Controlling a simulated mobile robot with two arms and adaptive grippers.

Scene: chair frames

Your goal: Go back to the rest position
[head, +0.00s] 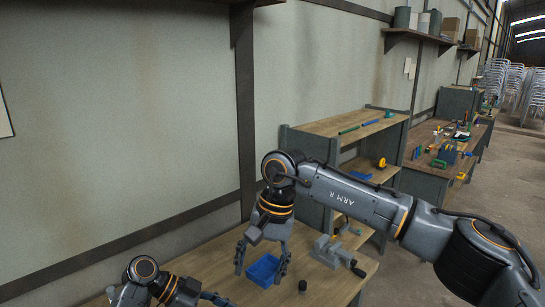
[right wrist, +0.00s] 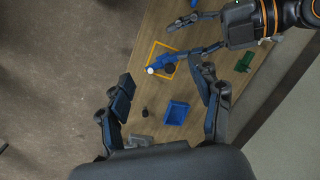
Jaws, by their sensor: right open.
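My right gripper (head: 262,274) hangs over the wooden bench with its fingers apart, one on each side of a small blue bin (head: 264,268). In the right wrist view its spread fingers (right wrist: 168,98) frame the bin (right wrist: 177,113), which lies below and apart from them; nothing is between the fingertips. My left gripper (head: 212,298) is low at the left, partly cut off by the frame. In the right wrist view the left gripper (right wrist: 198,36) has spread fingers, the lower one near a blue item (right wrist: 160,62) by a yellow square outline (right wrist: 155,50).
A grey vise (head: 333,250) and a small dark cylinder (head: 302,286) are on the bench (head: 215,262) right of the bin. A green piece (right wrist: 243,63) lies near the wall side. A shelf unit (head: 335,124) stands behind, with a further tool bench (head: 425,166) beyond.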

